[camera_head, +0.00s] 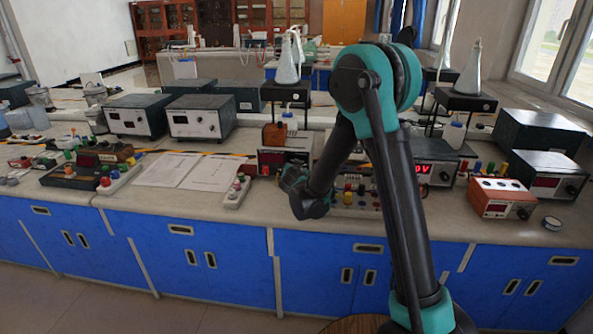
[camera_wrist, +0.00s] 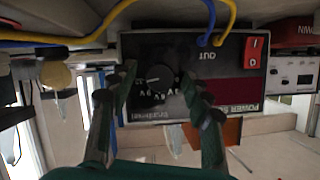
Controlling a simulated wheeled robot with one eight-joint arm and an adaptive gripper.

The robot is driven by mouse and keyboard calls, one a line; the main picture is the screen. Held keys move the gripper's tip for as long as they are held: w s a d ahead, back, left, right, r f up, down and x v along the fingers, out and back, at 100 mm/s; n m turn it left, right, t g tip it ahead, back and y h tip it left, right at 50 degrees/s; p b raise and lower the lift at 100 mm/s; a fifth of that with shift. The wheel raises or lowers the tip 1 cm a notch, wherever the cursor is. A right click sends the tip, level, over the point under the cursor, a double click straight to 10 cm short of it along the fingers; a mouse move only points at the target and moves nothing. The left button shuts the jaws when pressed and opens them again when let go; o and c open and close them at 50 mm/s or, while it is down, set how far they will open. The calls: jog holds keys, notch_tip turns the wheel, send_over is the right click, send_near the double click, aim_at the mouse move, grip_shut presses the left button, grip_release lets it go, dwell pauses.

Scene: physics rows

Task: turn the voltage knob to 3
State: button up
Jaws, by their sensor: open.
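In the wrist view a black-faced power supply (camera_wrist: 210,60) appears upside down, with a dark red display strip. Its round black knob (camera_wrist: 160,77) has a light pointer line and printed numbers around it, too small to read surely. My gripper (camera_wrist: 157,75) is open, with one finger on either side of the knob in the picture; I cannot tell whether either touches it. In the head view my gripper (camera_head: 292,180) is at the bench's front, before a box with a red display (camera_head: 271,158). My arm hides part of that area, and the knob cannot be made out there.
A red switch (camera_wrist: 256,48) sits on the panel, near yellow (camera_wrist: 230,20) and blue (camera_wrist: 207,20) wires. In the head view, paper sheets (camera_head: 185,170), a power strip (camera_head: 236,190) and a red-brown meter box (camera_head: 500,197) lie on the bench. Blue cabinets (camera_head: 190,255) front it.

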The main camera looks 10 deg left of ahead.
grip_shut()
dwell(0.3)
